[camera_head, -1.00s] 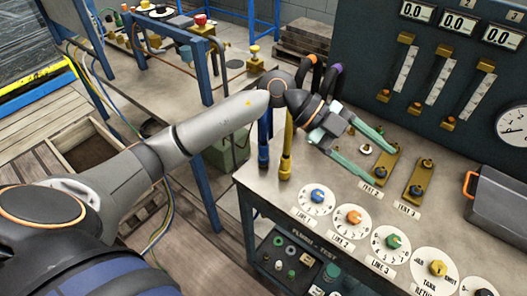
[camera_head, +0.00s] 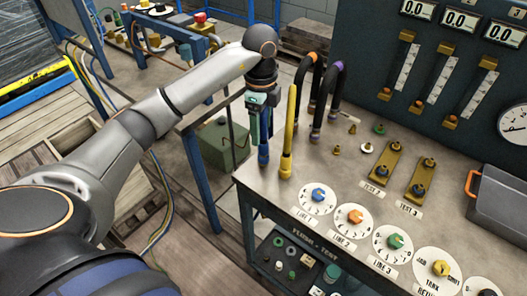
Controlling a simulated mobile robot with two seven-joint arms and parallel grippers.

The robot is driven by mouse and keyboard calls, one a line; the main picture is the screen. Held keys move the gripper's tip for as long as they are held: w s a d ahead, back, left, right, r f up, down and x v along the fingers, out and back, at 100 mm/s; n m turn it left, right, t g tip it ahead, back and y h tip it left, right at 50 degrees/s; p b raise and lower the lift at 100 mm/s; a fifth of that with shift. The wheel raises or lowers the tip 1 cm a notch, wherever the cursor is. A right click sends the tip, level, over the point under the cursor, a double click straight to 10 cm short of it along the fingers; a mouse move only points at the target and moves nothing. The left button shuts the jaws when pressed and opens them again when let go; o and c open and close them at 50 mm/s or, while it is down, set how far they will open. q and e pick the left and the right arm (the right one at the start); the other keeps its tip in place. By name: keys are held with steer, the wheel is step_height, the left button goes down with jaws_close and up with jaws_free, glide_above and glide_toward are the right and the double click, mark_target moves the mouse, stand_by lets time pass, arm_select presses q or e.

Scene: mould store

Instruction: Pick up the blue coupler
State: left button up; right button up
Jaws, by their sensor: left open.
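The blue coupler (camera_head: 263,155) stands upright at the left corner of the grey test bench. Only its lower part shows clearly; my gripper hides its top. My left gripper (camera_head: 254,138) is open and points down at the coupler's upper part, with a green finger in front of or beside it. I cannot tell whether the fingers touch it. A tall yellow coupler (camera_head: 288,140) stands upright just to the right. My right gripper is not in view.
The bench (camera_head: 330,170) carries black hoses (camera_head: 333,95) behind the yellow coupler, small brass fittings, brass test plates (camera_head: 382,162) and numbered dials (camera_head: 318,197). A grey case (camera_head: 500,205) lies at the right. A gauge panel (camera_head: 450,60) stands behind.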

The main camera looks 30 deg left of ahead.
mark_target(264, 138)
arm_select(q)
steer(key=shift+d+f+p, duration=0.2)
steer(key=shift+f, duration=1.3)
steer(key=shift+d+f+p, duration=0.15)
steer(key=shift+d+f, duration=0.05)
steer(key=shift+f, duration=1.3)
jaws_close()
